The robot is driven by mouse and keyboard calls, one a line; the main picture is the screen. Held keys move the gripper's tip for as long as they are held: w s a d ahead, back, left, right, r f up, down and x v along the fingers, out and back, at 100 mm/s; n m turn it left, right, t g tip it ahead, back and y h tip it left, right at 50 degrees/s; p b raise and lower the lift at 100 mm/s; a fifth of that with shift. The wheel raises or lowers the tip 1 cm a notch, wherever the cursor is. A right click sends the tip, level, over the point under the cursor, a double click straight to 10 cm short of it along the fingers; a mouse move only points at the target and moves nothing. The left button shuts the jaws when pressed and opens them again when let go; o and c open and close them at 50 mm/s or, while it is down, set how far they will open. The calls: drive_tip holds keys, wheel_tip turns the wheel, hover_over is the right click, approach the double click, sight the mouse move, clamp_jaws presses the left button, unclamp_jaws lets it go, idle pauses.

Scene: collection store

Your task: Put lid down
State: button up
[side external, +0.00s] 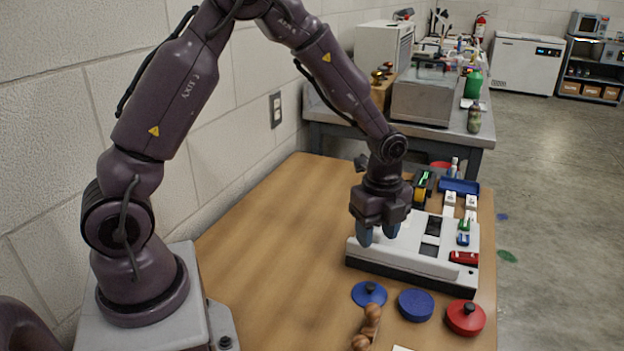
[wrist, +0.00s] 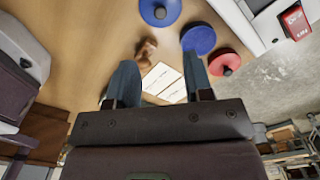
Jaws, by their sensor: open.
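A blue lid with a black knob (side external: 369,293) lies on the wooden table in front of the white case; it also shows at the top of the wrist view (wrist: 160,10). A red lid with a black knob (side external: 465,317) lies to the right, also seen in the wrist view (wrist: 224,63). Between them is a plain blue disc (side external: 416,305), without a visible knob, seen in the wrist view too (wrist: 198,39). My gripper (side external: 378,235) is open with nothing between its blue fingers (wrist: 160,82). In the side view it overlaps the case's left end, apart from the lids.
The white case (side external: 400,250) with dark slots stands behind the lids. A brown wooden object (side external: 367,328) and white papers (wrist: 165,83) lie near the front. A blue tray (side external: 459,186) and small items stand behind the case. The table's left half (side external: 270,230) is clear.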

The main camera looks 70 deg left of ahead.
drive_tip(key=s+r+n+t, duration=0.2)
drive_tip(key=s+r+n, duration=0.2)
drive_tip(key=r, duration=0.4)
drive_tip(key=s+r+n+t, duration=0.1)
drive_tip(key=s+r+n, duration=0.35)
drive_tip(key=r, duration=0.35)
drive_tip(key=s+r+n+t, duration=0.1)
drive_tip(key=s+r+n, duration=0.1)
drive_tip(key=s+n, duration=0.2)
drive_tip(key=s+d+r+n+t, duration=0.1)
drive_tip(key=s+r+n, duration=0.1)
drive_tip(key=s+n, duration=0.3)
drive_tip(key=shift+s+d+r+t, duration=0.25)
drive_tip(key=shift+s+r+t, duration=0.05)
drive_tip(key=shift+s, duration=0.55)
